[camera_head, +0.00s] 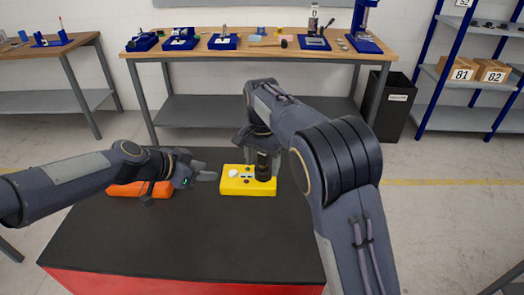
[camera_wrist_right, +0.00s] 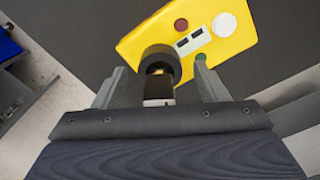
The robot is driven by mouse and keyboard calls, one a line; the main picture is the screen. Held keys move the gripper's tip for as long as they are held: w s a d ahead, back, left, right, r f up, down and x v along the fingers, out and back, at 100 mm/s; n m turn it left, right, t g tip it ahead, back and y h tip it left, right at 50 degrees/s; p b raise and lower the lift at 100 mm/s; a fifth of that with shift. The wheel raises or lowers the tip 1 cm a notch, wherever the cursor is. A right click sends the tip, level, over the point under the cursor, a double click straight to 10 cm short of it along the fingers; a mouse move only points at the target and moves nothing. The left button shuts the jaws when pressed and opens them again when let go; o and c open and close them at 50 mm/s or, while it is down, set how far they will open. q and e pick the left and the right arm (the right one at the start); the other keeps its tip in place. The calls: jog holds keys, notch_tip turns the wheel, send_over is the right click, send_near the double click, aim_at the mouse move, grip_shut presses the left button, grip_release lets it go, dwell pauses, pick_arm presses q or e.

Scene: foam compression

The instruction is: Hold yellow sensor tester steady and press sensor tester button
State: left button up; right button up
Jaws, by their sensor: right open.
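The yellow sensor tester (camera_head: 233,186) lies on the black tabletop. Its top carries a white disc (camera_head: 233,172), and the right wrist view also shows a red button (camera_wrist_right: 181,25), a green button (camera_wrist_right: 201,57) and small displays. A black cylinder (camera_wrist_right: 160,62) stands at one end of the tester. My right gripper (camera_wrist_right: 160,82) is open above the tester, with a finger on each side of the cylinder. Contact with the cylinder is unclear. My left gripper (camera_head: 207,174) is just left of the tester, pointing at its side. Its finger gap is too small to judge.
An orange device (camera_head: 140,190) lies on the black tabletop (camera_head: 180,240), partly behind my left arm. The table's front part is clear. A wooden workbench (camera_head: 190,53) with blue fixtures stands behind. A black bin (camera_head: 392,103) and shelves with boxes (camera_head: 462,74) are at the right.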

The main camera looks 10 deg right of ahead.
jog(key=shift+f, duration=1.05)
pick_arm(q)
jog(key=shift+c, duration=0.2)
pick_arm(e)
jog(key=c, duration=1.4)
pick_arm(q)
grip_shut()
jog(key=shift+d, duration=0.1)
